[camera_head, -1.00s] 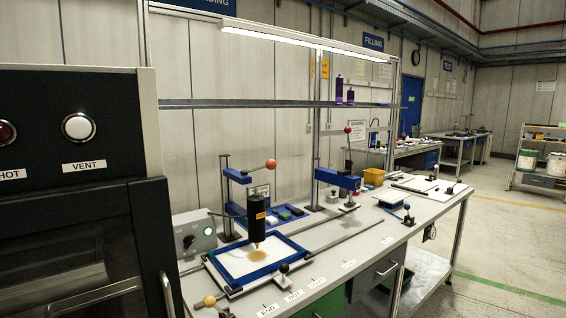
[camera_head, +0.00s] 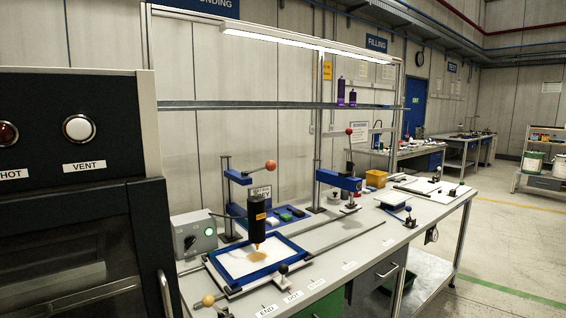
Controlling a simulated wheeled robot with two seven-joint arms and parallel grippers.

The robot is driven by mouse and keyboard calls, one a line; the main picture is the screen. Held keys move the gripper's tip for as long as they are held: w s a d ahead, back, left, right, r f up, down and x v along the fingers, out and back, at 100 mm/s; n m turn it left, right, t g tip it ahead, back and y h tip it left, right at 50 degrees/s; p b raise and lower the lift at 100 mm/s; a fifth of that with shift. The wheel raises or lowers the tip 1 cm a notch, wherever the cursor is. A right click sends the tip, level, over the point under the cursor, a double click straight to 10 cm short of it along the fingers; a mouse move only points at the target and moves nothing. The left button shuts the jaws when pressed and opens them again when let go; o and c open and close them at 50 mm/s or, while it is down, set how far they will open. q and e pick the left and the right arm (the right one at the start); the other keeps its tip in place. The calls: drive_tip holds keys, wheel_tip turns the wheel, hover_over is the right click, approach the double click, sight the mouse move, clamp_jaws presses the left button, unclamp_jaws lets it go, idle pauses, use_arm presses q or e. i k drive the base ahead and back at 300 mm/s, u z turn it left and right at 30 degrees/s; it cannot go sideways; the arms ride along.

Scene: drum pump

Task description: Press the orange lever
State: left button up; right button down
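A lever with an orange-red ball knob (camera_head: 270,164) sticks up from the blue arm of a press stand (camera_head: 238,177) on the workbench. A black cartridge (camera_head: 256,211) with a small orange label hangs on this stand. Its tip points down over a brownish patch (camera_head: 257,252) on a white sheet in a blue-framed tray (camera_head: 284,259). A second blue-armed stand (camera_head: 338,180) farther back has a darker red ball (camera_head: 349,131) above it. Neither of my grippers is in view.
A black cabinet (camera_head: 101,116) with a VENT button fills the left. A grey control box (camera_head: 194,235) with a green light stands left of the tray. A tan knob (camera_head: 208,300) and a black knob (camera_head: 283,268) sit at the tray's front. Open floor lies right.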

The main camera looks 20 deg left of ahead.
sight(271, 165)
drive_tip(key=i, duration=0.8)
drive_tip(key=u, duration=1.05)
